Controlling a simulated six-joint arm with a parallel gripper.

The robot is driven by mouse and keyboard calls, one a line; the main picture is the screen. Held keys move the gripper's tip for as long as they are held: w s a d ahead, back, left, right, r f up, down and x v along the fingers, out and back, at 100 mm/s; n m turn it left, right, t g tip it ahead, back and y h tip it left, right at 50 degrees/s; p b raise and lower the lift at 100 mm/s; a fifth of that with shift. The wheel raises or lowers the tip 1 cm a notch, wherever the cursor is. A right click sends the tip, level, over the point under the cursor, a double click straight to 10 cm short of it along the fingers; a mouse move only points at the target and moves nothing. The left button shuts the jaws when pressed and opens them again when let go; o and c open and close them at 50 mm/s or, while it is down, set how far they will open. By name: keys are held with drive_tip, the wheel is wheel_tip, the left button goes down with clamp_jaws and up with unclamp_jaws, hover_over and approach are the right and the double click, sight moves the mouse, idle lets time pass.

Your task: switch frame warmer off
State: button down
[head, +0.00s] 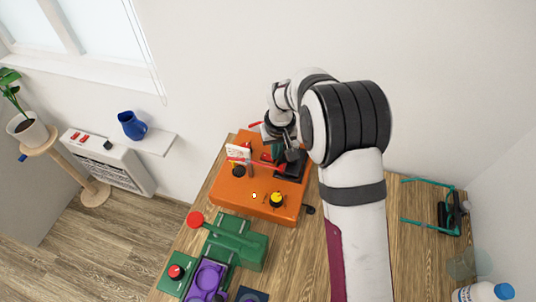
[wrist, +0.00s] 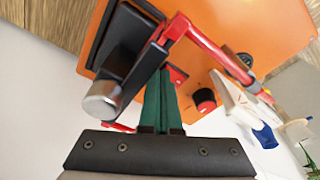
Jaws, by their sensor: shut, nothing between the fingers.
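An orange machine (head: 225,190), which I take to be the frame warmer, stands on the wooden table. Its front carries a yellow-and-black knob (head: 277,200) and a small light spot (head: 254,195). A dark round knob (head: 238,171) is at its left. A black block (head: 292,167) and a red bar are on its top; the red bar (wrist: 205,42) shows larger in the wrist view. My gripper (head: 277,152) is over the machine's back part, its green fingers (wrist: 164,75) shut and empty. Beyond them are red-and-black parts (wrist: 205,100). Contact cannot be told.
A green device with a red ball (head: 195,219) and a purple tray (head: 206,278) stand in front of the machine. A green frame-like tool (head: 428,182) and a bottle (head: 485,292) are at right. A blue jug (head: 132,125) stands on a wall shelf at left.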

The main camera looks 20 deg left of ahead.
wheel_tip(320, 180, up, 7)
idle(0.7)
drive_tip(key=s+d+r+m+t+y, duration=0.1)
drive_tip(key=s+d+r+m+t, duration=0.45)
drive_tip(key=s+d+r, duration=0.9)
drive_tip(key=s+d+f+m+g, duration=0.2)
drive_tip(key=s+f+m+g, duration=0.1)
drive_tip(key=s, duration=0.5)
drive_tip(key=s+d+f+m+g, duration=0.2)
drive_tip(key=s+f+m+g, duration=0.1)
drive_tip(key=s, duration=0.5)
drive_tip(key=shift+d+g, duration=0.25)
drive_tip(key=shift+g, duration=0.4)
